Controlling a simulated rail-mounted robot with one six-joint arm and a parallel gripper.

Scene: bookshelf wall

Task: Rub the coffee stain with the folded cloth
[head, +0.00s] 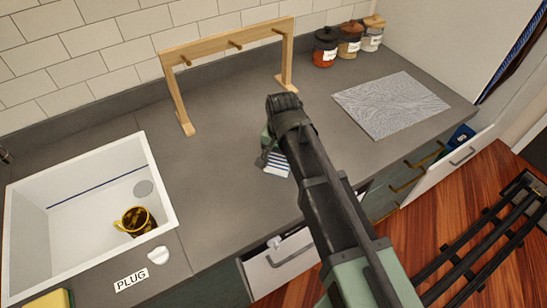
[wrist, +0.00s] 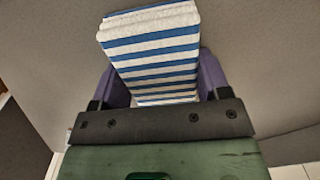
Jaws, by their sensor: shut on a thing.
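The folded cloth, white with blue stripes, shows just below my gripper in the head view (head: 278,167). It fills the upper middle of the wrist view (wrist: 152,48). My gripper (wrist: 158,80) is shut on the cloth, with a purple finger on each side of it. In the head view my gripper (head: 268,155) is over the grey counter (head: 225,185), partly hidden by my arm. I cannot tell whether the cloth touches the counter. I see no coffee stain in either view; my arm and the cloth cover part of the counter.
A wooden peg rack (head: 178,95) stands behind my gripper. A grey mat (head: 390,103) lies to the right, near several jars (head: 349,42). Open drawers (head: 283,262) jut out in front.

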